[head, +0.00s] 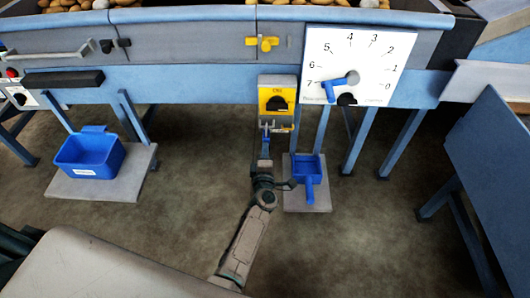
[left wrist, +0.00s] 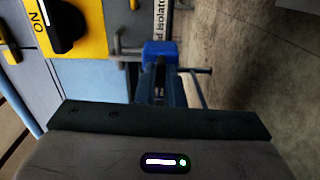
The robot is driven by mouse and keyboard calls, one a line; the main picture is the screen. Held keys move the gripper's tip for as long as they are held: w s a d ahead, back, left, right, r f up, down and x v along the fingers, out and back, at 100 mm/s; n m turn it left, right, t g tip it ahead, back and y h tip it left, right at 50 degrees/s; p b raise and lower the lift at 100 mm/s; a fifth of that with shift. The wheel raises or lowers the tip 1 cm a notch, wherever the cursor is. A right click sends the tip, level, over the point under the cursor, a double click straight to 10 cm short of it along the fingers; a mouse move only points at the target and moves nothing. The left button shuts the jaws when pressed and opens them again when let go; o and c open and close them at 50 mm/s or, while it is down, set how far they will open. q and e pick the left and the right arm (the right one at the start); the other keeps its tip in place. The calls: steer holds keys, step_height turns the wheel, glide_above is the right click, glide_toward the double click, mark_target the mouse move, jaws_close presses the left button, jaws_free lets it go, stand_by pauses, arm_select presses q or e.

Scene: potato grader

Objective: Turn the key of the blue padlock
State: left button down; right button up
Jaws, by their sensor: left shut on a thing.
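The blue padlock (left wrist: 163,50) shows in the left wrist view just beyond my left fingertips, with a grey shackle beside it at the yellow isolator plate (left wrist: 88,28). In the head view the isolator plate (head: 278,92) is on the machine's front, and the padlock is too small there to make out clearly. My left gripper (head: 266,142) reaches up just below the plate. In the left wrist view its jaws (left wrist: 160,82) are closed at the padlock's near end, where the key is mostly hidden between them. My right gripper is not in view.
The isolator's black knob (left wrist: 62,28) is close to the left of the padlock. A white dial board (head: 352,65) with a blue pointer is to the right. A blue scoop-like container (head: 307,180) stands beside my arm; a blue bin (head: 90,155) is at left.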

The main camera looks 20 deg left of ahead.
arm_select(q)
steer(key=shift+n, duration=0.3)
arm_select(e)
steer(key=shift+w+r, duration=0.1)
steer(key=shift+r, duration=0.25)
arm_select(q)
steer(key=c, duration=1.5)
jaws_free()
steer(key=shift+c, duration=0.2)
steer(key=shift+f, duration=0.1)
